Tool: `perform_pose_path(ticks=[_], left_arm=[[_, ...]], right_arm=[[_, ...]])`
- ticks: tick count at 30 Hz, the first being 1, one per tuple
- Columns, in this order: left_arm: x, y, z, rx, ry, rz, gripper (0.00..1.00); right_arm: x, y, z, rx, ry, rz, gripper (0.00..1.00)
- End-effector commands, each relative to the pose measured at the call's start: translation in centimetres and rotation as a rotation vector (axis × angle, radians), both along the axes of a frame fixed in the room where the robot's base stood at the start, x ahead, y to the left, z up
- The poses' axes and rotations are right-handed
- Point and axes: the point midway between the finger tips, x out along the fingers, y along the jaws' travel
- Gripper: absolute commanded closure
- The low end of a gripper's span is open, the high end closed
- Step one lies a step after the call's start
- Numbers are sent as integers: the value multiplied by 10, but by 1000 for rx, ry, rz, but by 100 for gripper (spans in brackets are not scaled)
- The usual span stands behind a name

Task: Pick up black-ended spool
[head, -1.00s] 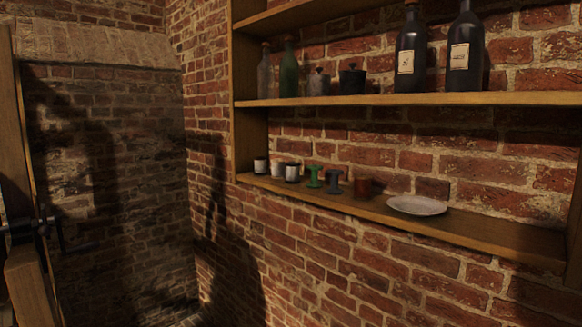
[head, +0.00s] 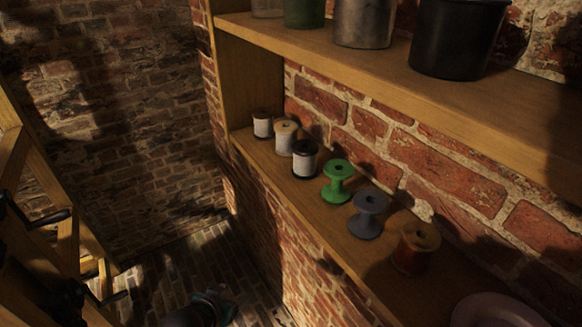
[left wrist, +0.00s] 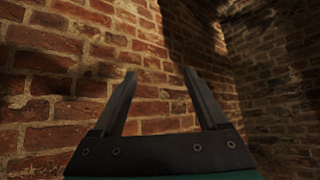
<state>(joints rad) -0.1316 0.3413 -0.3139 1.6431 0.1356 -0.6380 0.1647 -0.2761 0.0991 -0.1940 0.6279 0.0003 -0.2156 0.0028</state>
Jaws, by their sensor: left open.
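A black-ended spool (head: 305,160) with white thread stands upright on the lower shelf in the head view. To its left stand a pale-ended spool (head: 285,138) and a brown-ended spool (head: 263,124), both with light thread. To its right are a green spool (head: 338,182), a grey spool (head: 368,214) and a wooden-ended spool with red thread (head: 415,250). My left gripper (left wrist: 158,76) is open and empty in the left wrist view, facing bare brick. In the head view its dark and teal body (head: 210,306) shows low down, below the shelf and well apart from the spools. My right gripper is not seen.
The lower shelf (head: 335,240) runs along the brick wall. The upper shelf (head: 400,72) holds jars, including a black one (head: 458,38), above the spools. A pale plate (head: 495,312) lies at the lower right. A wooden frame (head: 68,240) stands at left.

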Motion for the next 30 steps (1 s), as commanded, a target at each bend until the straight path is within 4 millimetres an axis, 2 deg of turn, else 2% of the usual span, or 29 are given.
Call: perform_pose_path(ticks=[1, 6, 9, 12, 15, 18, 21, 30], left_arm=[[12, -10, 58, -17, -51, -23, 24], [28, -46, 198, -78, -185, -104, 24], [24, -64, 262, -107, -242, -150, 24], [17, -77, 310, -128, -284, -189, 24], [11, -88, 348, -148, -326, -226, 24], [5, -95, 370, -161, -350, -251, 24], [5, -99, 378, -168, -360, -261, 24], [40, -118, 362, -169, -361, -260, 24]], right_arm=[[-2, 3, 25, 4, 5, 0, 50], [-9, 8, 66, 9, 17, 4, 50], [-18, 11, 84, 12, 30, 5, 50], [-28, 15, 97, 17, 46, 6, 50], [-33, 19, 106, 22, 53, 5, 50], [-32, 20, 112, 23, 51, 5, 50], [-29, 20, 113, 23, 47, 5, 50], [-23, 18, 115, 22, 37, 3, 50]])
